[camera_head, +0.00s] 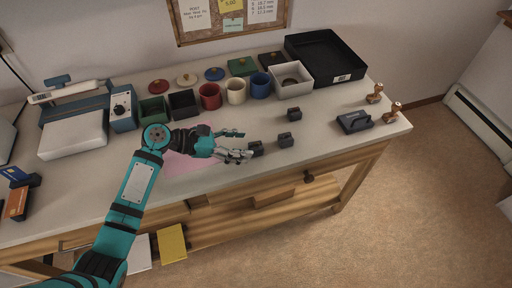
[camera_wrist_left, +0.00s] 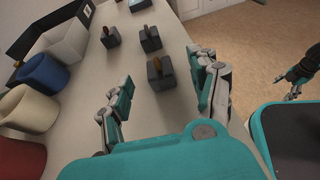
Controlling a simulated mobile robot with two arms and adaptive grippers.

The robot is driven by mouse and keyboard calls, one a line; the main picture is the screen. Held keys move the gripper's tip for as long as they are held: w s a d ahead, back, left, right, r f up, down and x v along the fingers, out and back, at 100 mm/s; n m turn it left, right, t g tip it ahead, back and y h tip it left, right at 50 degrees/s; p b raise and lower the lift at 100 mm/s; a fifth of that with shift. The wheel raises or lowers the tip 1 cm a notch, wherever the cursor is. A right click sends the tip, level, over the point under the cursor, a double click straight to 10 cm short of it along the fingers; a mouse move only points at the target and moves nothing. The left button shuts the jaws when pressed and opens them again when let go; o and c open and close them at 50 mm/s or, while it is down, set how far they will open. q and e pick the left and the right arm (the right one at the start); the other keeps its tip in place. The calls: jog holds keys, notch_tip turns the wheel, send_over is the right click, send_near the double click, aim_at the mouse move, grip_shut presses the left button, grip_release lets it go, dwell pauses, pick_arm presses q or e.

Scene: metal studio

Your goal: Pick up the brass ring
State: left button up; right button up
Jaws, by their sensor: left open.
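My left gripper (camera_head: 246,145) is open and empty above the worktop, its fingers pointing right toward a small dark block (camera_head: 257,148). In the left wrist view this block (camera_wrist_left: 160,76) lies ahead, between the open fingers (camera_wrist_left: 162,80). A thin brass-coloured piece stands up from its top; I cannot tell whether it is the brass ring. Two similar blocks, one nearer the front (camera_head: 286,140) and one farther back (camera_head: 294,114), stand beyond, with brownish pieces on top. A dark round shape lies in the white box (camera_head: 304,86). My right gripper (camera_wrist_left: 290,80) shows only small and dark.
Red (camera_head: 210,96), cream (camera_head: 236,91) and blue (camera_head: 260,86) cups line the back beside the white box. A black tray (camera_head: 352,73) is back right. A dark pad (camera_head: 353,121) and wooden stamps (camera_head: 391,113) stand at the right. The worktop around the blocks is clear.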

aim_at(254, 143)
pick_arm(q)
jog(key=x, duration=0.4)
jog(key=shift+w+d+r, duration=0.15)
jog(key=shift+w+d, duration=0.1)
jog(key=shift+d, duration=0.3)
jog(key=c, duration=1)
jog(key=shift+a, duration=0.1)
pick_arm(e)
jog(key=shift+s, duration=0.6)
jog(key=shift+r, duration=0.1)
